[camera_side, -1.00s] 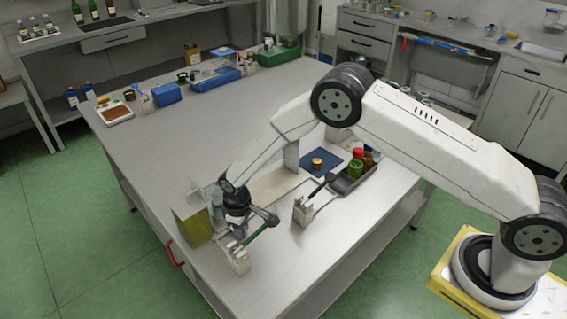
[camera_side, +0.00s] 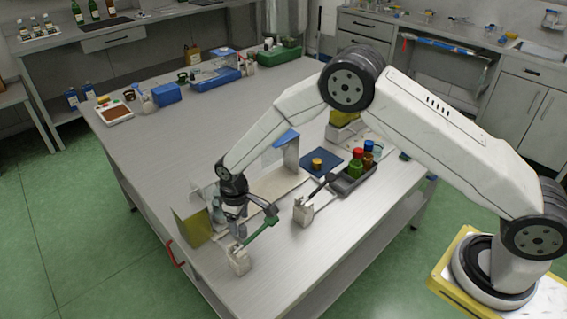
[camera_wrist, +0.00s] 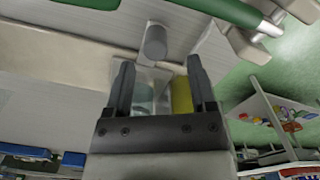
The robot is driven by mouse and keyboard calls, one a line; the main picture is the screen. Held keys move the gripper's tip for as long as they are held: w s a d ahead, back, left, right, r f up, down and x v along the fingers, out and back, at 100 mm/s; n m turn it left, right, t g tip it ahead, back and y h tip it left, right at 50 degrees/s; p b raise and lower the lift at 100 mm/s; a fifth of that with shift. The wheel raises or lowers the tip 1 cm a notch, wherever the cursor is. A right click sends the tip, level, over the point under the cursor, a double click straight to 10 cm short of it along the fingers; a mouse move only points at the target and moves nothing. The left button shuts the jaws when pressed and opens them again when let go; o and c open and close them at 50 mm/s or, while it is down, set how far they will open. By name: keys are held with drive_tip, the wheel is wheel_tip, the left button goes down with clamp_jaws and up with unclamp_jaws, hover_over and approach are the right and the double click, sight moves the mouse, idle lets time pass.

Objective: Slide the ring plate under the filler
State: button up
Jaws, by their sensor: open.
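My gripper (camera_wrist: 162,85) is open and empty in the wrist view, with its fingers apart. It also shows in the side view (camera_side: 236,218), low near the front-left part of the table. A grey cylindrical knob (camera_wrist: 155,42) shows beyond and between the fingertips, apart from them. A pale clear piece (camera_wrist: 150,92) lies behind the fingers. A pale flat board (camera_side: 275,188) runs from beside my gripper to a white upright with a blue top (camera_side: 287,140). I cannot tell which part is the ring plate or the filler; my arm hides part of this area.
A green lever (camera_side: 262,231) on a white block stands close to my gripper. A dark lever (camera_side: 318,190) stands to its right. A yellow panel (camera_side: 192,226) is at left. A dark tray (camera_side: 352,183) holds capped bottles beside a blue mat (camera_side: 333,165). The table's left middle is clear.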

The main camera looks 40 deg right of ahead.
drive_tip(key=shift+r, duration=2)
